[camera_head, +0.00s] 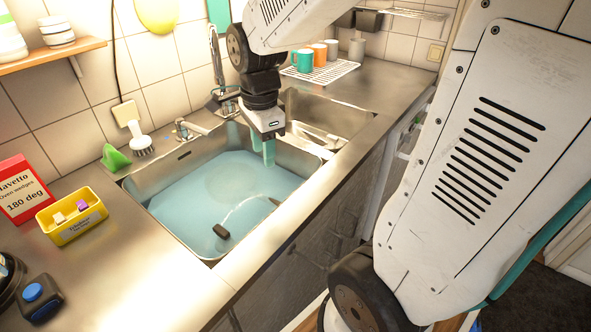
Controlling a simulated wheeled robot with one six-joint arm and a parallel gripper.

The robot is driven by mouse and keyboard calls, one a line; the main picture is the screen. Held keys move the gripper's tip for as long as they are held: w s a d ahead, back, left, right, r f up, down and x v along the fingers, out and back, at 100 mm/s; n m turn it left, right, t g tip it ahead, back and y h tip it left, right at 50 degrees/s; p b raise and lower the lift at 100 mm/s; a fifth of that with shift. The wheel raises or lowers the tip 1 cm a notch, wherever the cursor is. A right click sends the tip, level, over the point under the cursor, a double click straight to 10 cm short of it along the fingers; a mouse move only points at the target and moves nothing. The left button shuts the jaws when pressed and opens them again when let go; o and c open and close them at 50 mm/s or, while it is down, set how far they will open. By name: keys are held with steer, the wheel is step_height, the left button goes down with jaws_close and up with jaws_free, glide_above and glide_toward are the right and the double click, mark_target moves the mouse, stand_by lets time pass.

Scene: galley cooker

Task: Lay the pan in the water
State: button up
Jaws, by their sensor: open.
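The sink basin (150,180) holds blue-green water (190,205). A faint round shape (232,178) shows under the water; I cannot tell whether it is the pan. My gripper (263,152) points down over the back right part of the basin. Its teal fingers are open, with nothing visible between them, and their tips are close to the water; contact is unclear.
A tap (195,128) stands behind the basin. A white brush (142,145) and a green thing (115,158) lie at its back left. A yellow box (72,222) and a red box (22,190) stand left. Mugs (303,60) stand on a rack at the back.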

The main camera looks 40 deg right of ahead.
steer(key=s+a+r+n, duration=0.2)
steer(key=s+r+n, duration=0.1)
steer(key=s+n, duration=0.5)
steer(key=s+a+r+n, duration=0.2)
steer(key=s+n, duration=0.6)
steer(key=n, duration=0.4)
steer(key=shift+a+r+t, duration=0.3)
steer(key=shift+a+r, duration=0.1)
steer(key=shift+r, duration=0.05)
stand_by(3.1)
